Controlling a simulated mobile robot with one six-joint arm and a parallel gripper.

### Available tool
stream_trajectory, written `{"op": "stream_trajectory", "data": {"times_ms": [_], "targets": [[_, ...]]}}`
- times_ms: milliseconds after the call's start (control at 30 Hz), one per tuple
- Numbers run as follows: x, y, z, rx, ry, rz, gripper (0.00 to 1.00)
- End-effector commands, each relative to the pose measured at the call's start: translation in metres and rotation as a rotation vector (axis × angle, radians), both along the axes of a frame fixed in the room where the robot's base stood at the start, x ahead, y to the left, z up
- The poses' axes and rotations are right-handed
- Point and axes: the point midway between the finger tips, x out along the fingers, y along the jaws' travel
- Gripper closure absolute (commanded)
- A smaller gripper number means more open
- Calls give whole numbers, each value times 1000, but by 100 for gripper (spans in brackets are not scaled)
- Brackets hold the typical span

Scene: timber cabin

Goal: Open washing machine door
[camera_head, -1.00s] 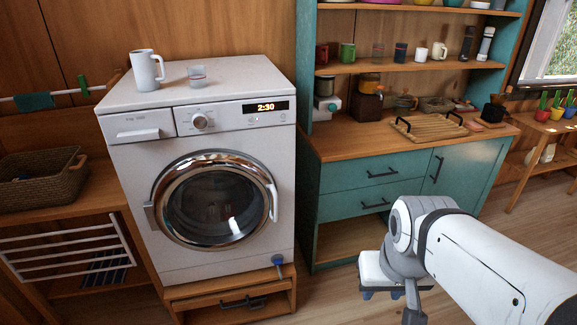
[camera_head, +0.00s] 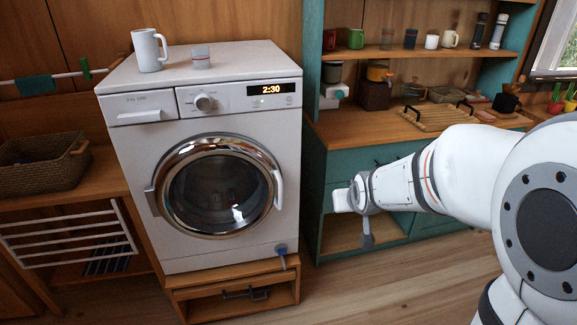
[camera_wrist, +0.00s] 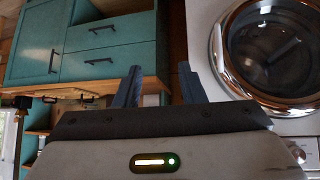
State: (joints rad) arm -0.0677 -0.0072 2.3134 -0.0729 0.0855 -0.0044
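The white washing machine (camera_head: 130,180) stands at the left of centre in the head view. Its round chrome-rimmed door (camera_head: 215,190) is shut, with a pale upright handle (camera_head: 278,190) on the right of the rim. My gripper (camera_head: 340,200) is to the right of the handle, apart from it, in front of the teal cabinet. In the wrist view, which looks turned over, my gripper (camera_wrist: 159,82) has its two fingers spread with nothing between them.
The teal cabinet (camera_head: 340,165) with drawers stands right of the machine. Below is a wooden base (camera_head: 185,292) with an open compartment. A basket (camera_head: 45,165) is at left. Wooden floor (camera_head: 390,275) is free in front.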

Motion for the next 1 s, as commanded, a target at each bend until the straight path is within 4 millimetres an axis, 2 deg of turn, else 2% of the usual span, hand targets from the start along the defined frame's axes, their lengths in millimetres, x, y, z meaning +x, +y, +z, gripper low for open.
{"op": "stream_trajectory", "data": {"times_ms": [33, 200, 300, 400, 533, 700, 867, 1000], "targets": [[26, 9, -22, 2, -54, 22, 64], [99, 50, -64, 61, -272, 122, 64], [131, 76, -91, 105, -399, 180, 64], [153, 101, -118, 160, -516, 236, 64], [167, 128, -147, 231, -639, 296, 64], [171, 146, -167, 297, -737, 339, 64], [176, 155, -171, 318, -768, 353, 64], [193, 164, -170, 320, -772, 353, 64]]}}
